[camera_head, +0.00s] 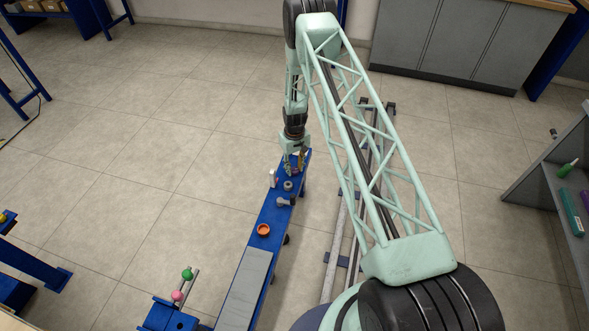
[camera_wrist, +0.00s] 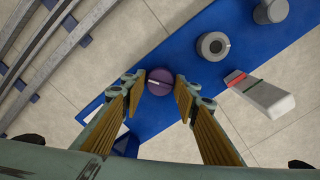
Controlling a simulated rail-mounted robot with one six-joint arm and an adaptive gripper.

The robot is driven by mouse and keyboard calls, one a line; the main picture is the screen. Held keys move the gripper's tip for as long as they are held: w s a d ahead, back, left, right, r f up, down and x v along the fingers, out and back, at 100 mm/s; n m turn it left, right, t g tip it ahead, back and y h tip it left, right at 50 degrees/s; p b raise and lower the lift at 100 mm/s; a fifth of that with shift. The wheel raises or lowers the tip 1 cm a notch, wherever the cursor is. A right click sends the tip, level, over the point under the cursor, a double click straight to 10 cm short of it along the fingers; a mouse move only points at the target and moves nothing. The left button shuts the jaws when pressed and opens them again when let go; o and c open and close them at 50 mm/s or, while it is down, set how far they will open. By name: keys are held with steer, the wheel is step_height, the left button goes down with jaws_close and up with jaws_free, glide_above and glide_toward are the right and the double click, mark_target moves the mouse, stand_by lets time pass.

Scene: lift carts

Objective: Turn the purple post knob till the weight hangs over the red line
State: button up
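The purple knob (camera_wrist: 159,83), round with a pale line across its top, stands on the blue bench (camera_wrist: 185,75) in the wrist view. My gripper (camera_wrist: 158,92) is open, with one finger on each side of the knob; I cannot tell whether they touch it. In the head view my gripper (camera_head: 293,168) is low over the bench's far end, and I cannot make out the knob there. A pale upright block (camera_wrist: 265,97) with a red line (camera_wrist: 235,78) stands at the bench edge; it also shows in the head view (camera_head: 273,178). I cannot make out a hanging weight.
A grey round knob (camera_wrist: 213,46) and a grey cylinder (camera_wrist: 270,11) stand farther along the bench. An orange ring-shaped dish (camera_head: 263,230) and a grey mat (camera_head: 245,287) lie nearer.

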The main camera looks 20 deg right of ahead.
mark_target(294, 169)
steer(key=shift+o, duration=1.2)
steer(key=shift+r, duration=0.2)
step_height(294, 169, up, 12)
steer(key=shift+f, duration=0.2)
stand_by(0.5)
